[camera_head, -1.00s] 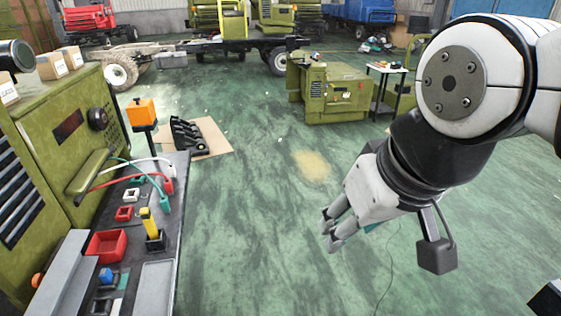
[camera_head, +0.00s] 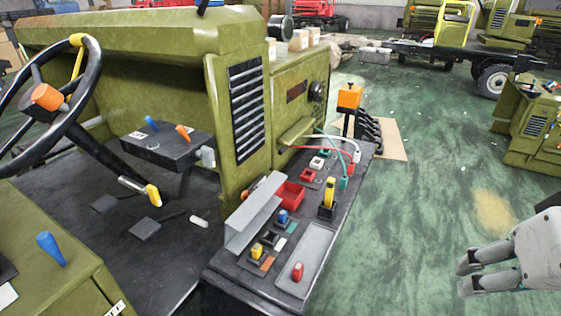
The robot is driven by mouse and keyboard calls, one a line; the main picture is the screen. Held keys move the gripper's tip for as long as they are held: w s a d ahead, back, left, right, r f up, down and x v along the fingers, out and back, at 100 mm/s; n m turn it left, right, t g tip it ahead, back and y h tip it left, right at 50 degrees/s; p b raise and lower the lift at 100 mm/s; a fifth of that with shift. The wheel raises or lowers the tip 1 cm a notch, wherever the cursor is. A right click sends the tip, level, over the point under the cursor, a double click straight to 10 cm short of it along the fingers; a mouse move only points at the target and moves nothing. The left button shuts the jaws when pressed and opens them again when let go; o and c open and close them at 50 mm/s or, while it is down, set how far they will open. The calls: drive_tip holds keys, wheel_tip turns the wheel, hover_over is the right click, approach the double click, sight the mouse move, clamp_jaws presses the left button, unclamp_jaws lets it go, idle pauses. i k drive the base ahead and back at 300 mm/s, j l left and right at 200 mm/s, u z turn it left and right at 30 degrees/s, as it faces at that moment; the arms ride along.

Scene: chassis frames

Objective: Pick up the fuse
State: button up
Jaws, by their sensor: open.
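Several small coloured parts that could be fuses sit on the dark side panel (camera_head: 222,283) of the green vehicle. A red one (camera_head: 297,271) stands on a light grey plate near the panel's front edge. A yellow one (camera_head: 256,250) and a blue one (camera_head: 283,217) sit in dark sockets to its left and above. A taller yellow part (camera_head: 329,192) stands in a black base farther back. I cannot tell which is the fuse. My gripper (camera_head: 467,274) is open and empty at the right edge, over the floor, well apart from the panel.
A grey angled bracket (camera_head: 255,212) and a red tray (camera_head: 289,196) lie beside the small parts. Red, white and green cables (camera_head: 335,145) arch over the panel's back. The steering wheel (camera_head: 88,95) stands at left. Green floor (camera_head: 420,215) lies open between panel and gripper.

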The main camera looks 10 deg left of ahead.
sight(257, 251)
drive_tip(key=u, duration=0.9)
drive_tip(key=z, duration=1.3)
drive_tip(key=u, duration=1.3)
drive_tip(key=k+j+u, duration=0.8)
drive_tip(key=j, duration=0.1)
